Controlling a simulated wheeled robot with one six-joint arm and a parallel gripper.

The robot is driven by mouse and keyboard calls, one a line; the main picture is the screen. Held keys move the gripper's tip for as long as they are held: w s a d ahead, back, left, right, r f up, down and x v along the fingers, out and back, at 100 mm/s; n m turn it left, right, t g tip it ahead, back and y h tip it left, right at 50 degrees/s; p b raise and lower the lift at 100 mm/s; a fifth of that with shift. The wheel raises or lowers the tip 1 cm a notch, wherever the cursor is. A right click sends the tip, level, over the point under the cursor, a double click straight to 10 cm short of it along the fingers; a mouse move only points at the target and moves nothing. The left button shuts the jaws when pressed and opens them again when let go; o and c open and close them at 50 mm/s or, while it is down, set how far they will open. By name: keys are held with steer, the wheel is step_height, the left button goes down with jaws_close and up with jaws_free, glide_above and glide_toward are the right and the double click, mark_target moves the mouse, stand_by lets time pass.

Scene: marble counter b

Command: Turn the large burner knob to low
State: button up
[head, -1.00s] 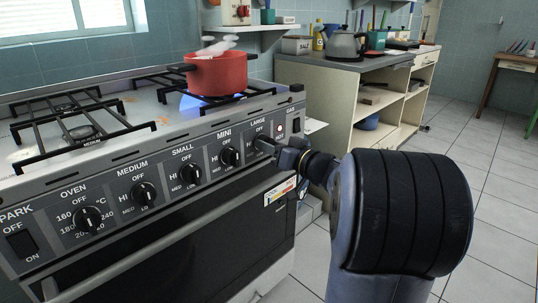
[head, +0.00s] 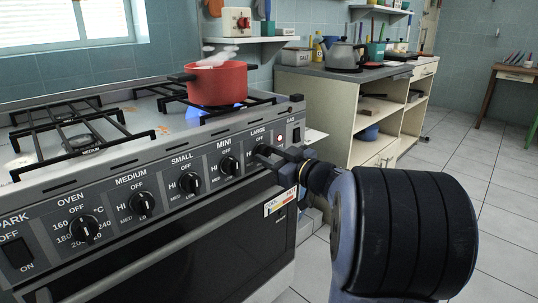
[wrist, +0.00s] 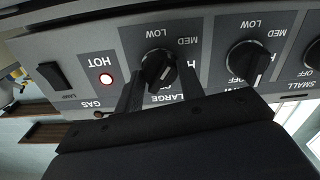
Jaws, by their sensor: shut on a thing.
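The large burner knob (wrist: 158,67) is black and round, at the right end of the stove's knob row. In the wrist view, which is upside down, it sits between my gripper's (wrist: 160,88) two fingers, and my gripper is shut on it. A pale pointer mark shows on the knob's lower right in that view; its exact setting is hard to tell. LOW is printed at the top there. In the head view my gripper (head: 268,152) reaches the panel from the right and hides most of the knob.
The mini knob (wrist: 246,62) is close beside my gripper. The floor at the right is open.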

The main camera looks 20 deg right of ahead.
stand_by(0.3)
steer(key=n, duration=0.5)
steer(key=shift+n, duration=0.4)
steer(key=shift+n, duration=0.6)
steer(key=o, duration=0.8)
steer(key=shift+c, duration=0.2)
steer(key=m, duration=0.9)
